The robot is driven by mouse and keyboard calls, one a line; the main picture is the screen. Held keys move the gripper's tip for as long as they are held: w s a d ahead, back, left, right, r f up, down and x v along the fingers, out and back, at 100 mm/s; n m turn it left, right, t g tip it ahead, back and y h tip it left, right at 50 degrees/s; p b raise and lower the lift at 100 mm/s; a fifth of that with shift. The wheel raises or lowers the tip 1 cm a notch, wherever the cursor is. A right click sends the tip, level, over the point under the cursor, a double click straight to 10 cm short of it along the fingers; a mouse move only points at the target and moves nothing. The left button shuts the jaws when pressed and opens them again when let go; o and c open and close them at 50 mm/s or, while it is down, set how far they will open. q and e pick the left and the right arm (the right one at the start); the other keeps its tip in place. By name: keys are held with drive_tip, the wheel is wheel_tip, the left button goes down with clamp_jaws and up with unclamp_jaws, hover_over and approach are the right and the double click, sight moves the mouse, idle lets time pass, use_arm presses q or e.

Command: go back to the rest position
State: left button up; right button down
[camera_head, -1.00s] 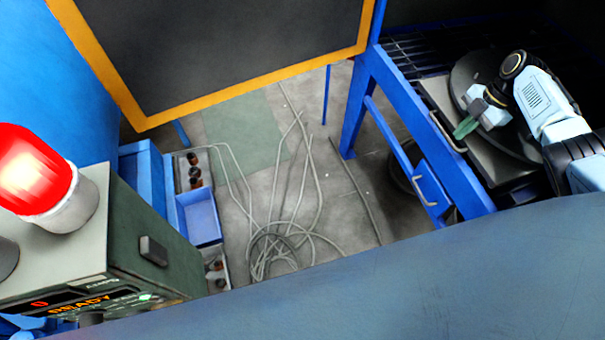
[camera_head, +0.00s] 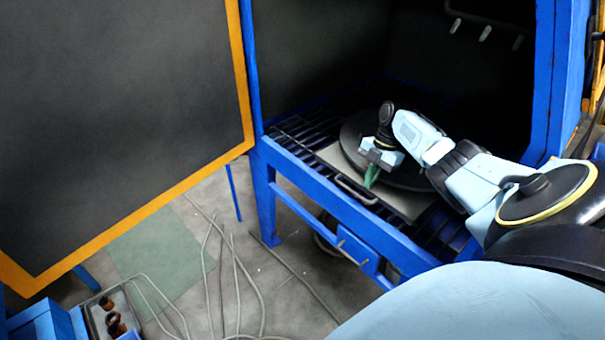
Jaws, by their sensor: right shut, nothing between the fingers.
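My right arm comes in from the right and reaches into the open blue blasting cabinet (camera_head: 335,207). My right gripper (camera_head: 371,176) has greenish fingertips, which are closed together with nothing between them. It is over the front of a dark round disc (camera_head: 352,138) and a grey tray (camera_head: 408,203). I cannot tell whether the fingertips touch either one. My left gripper is not in view.
The cabinet's door (camera_head: 120,110) with an orange edge stands open at the left. A black slatted grate (camera_head: 300,125) forms the cabinet floor. Hooks (camera_head: 485,33) hang at the back. Grey cables (camera_head: 235,285) lie on the floor. A box with brown knobs (camera_head: 113,320) is at lower left.

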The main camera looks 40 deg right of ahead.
drive_tip(key=p+v, duration=0.2)
drive_tip(key=v, duration=0.6)
drive_tip(key=shift+s+r, duration=0.1)
drive_tip(key=shift+r, duration=0.15)
drive_tip(key=shift+a, duration=0.1)
